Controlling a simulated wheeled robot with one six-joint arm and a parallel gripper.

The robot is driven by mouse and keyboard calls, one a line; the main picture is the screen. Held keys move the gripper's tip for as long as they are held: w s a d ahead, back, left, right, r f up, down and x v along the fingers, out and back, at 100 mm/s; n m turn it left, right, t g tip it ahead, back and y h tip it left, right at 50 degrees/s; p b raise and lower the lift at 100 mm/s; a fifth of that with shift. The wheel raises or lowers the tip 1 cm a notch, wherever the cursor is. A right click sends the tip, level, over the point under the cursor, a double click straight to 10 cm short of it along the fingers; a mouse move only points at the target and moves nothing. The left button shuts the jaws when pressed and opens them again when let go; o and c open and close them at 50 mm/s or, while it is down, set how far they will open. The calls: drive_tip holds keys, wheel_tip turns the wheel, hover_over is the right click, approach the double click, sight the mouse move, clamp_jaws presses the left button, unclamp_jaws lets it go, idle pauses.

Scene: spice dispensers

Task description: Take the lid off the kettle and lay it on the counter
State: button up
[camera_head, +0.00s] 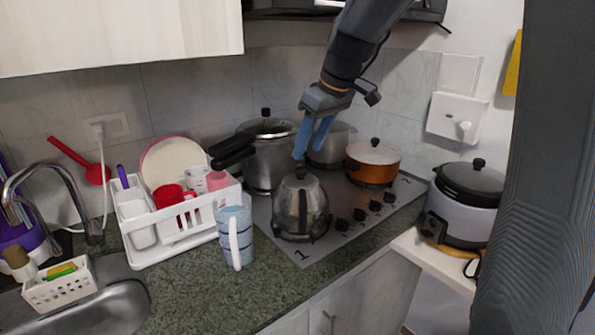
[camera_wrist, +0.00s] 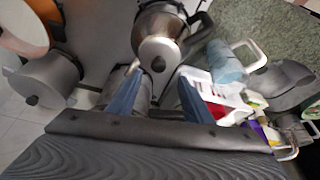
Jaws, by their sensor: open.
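The steel kettle (camera_head: 301,207) stands on the front-left burner of the stove, with its lid on. The lid shows in the wrist view (camera_wrist: 160,50) as a round silver disc with a dark knob (camera_wrist: 158,64). My gripper (camera_head: 309,150) is open and empty, its blue fingers pointing down just above the lid. In the wrist view the fingers (camera_wrist: 160,80) are spread to either side of the knob; whether they touch it I cannot tell. The dark green counter (camera_head: 195,290) runs in front and to the left of the stove.
A pressure cooker (camera_head: 270,160) with a long black handle stands behind the kettle. An orange pot (camera_head: 373,160) and a grey pot (camera_head: 330,145) are on the other burners. A blue striped cup (camera_head: 235,235) and a white dish rack (camera_head: 180,225) stand left. The front counter strip is clear.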

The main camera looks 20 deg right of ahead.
sight(301, 168)
drive_tip(key=shift+p+x, duration=1.3)
drive_tip(key=shift+x, duration=2.25)
drive_tip(key=shift+d, duration=0.15)
drive_tip(key=c, duration=1.2)
drive_tip(key=shift+o, duration=0.2)
